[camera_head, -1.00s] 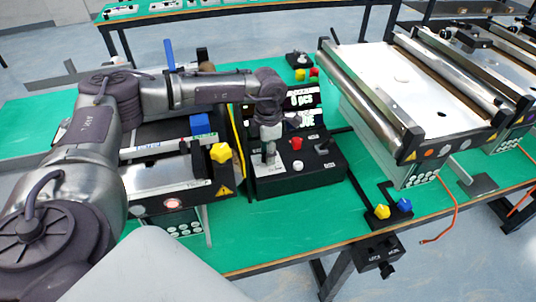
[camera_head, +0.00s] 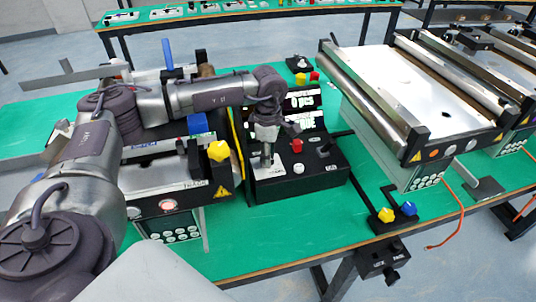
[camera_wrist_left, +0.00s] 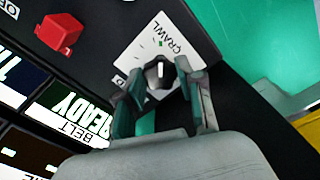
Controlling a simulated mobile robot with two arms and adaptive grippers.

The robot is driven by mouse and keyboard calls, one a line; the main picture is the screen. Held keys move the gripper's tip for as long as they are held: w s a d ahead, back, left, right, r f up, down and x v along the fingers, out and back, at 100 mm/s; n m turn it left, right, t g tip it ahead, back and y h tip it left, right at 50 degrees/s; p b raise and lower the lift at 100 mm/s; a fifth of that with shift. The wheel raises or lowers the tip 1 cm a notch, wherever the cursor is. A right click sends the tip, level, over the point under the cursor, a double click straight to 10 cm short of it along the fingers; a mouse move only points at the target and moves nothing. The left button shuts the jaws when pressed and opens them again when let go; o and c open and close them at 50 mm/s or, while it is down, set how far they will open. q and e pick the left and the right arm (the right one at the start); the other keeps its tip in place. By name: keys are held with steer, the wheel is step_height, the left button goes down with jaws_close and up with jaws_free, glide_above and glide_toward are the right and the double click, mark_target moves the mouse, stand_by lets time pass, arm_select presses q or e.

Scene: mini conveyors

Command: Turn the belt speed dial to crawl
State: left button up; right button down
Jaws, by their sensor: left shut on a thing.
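The belt speed dial (camera_wrist_left: 160,72) is a dark knob with a pale pointer line, on a white plate (camera_wrist_left: 152,42) printed "CRAWL" at one side. In the left wrist view the fingers of my left gripper (camera_wrist_left: 162,90) stand on either side of the knob, shut on it. The pointer aims away from the palm; whether it lines up with the CRAWL mark I cannot tell. In the head view my left gripper (camera_head: 267,158) reaches down onto the left part of the black control box (camera_head: 310,183) and hides the knob. My right gripper does not show.
A red button (camera_wrist_left: 60,33) sits beside the dial plate; in the head view it is right of my gripper. A lit display (camera_wrist_left: 75,115) reads "BELT READY". A conveyor (camera_head: 420,90) stands right.

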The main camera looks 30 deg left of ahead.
arm_select(q)
steer(key=shift+w+r, duration=0.1)
steer(key=o, duration=1.2)
steer(key=shift+c, duration=0.2)
step_height(320, 180, up, 12)
